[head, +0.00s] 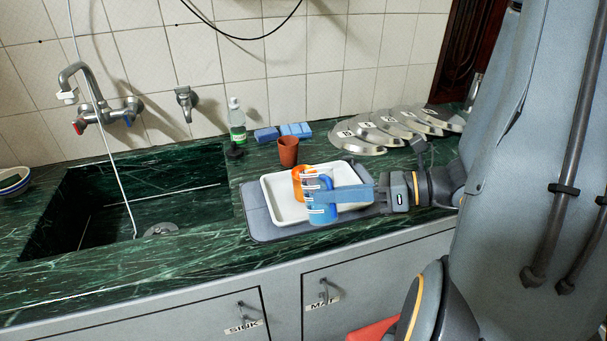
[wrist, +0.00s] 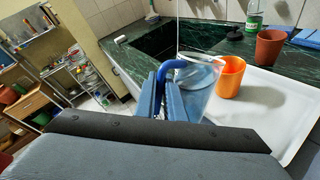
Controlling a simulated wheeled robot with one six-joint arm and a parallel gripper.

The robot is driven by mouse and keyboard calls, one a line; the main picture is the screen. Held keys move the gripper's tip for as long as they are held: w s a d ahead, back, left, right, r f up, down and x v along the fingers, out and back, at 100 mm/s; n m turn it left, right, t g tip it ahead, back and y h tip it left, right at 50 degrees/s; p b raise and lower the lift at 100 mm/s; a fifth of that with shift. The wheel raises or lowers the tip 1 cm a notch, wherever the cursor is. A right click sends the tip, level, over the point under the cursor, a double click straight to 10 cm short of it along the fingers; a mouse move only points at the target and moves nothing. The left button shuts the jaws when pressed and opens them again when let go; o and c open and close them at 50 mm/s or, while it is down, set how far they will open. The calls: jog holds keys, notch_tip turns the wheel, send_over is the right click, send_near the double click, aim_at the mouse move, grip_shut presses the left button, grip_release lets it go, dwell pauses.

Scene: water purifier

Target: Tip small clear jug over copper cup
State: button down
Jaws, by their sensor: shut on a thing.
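The handle lies between the fingers (wrist: 166,98). The jug also shows in the head view (head: 322,213), partly covered by the fingers; whether it holds water I cannot tell. It looks roughly upright. An orange cup (wrist: 230,78) stands in the tray just beside the jug; it also shows behind the jug in the head view (head: 298,182). A copper-brown cup (head: 288,151) stands upright on the counter behind the tray, apart from the jug.
The white tray (head: 277,207) rests on a grey mat (head: 256,216). A green-labelled bottle (head: 237,123), blue sponges (head: 292,131) and several metal lids (head: 359,141) stand along the wall. The sink (head: 150,199) with its tap (head: 90,94) lies to the left.

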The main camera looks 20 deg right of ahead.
aim_at(326, 176)
jog(key=shift+w+r+b, duration=0.15)
jog(key=shift+w+b, duration=0.15)
jog(key=shift+b, duration=0.3)
jog(key=shift+w+r+m, duration=0.1)
jog(key=shift+r+m, duration=0.05)
jog(key=shift+m, duration=0.15)
jog(key=shift+w+r+g+p, duration=0.15)
jog(key=shift+w+g+p, duration=0.25)
jog(key=shift+p, duration=0.15)
jog(key=shift+w+r+m+g+h+p, duration=0.1)
jog(key=shift+w+m+g+h+p, duration=0.3)
jog(key=shift+w+m+g+p, duration=0.25)
dwell(2.1)
jog(key=shift+w+r+m+p, duration=0.2)
jog(key=shift+r+m+p, duration=0.35)
jog(key=shift+p, duration=0.3)
dwell(1.5)
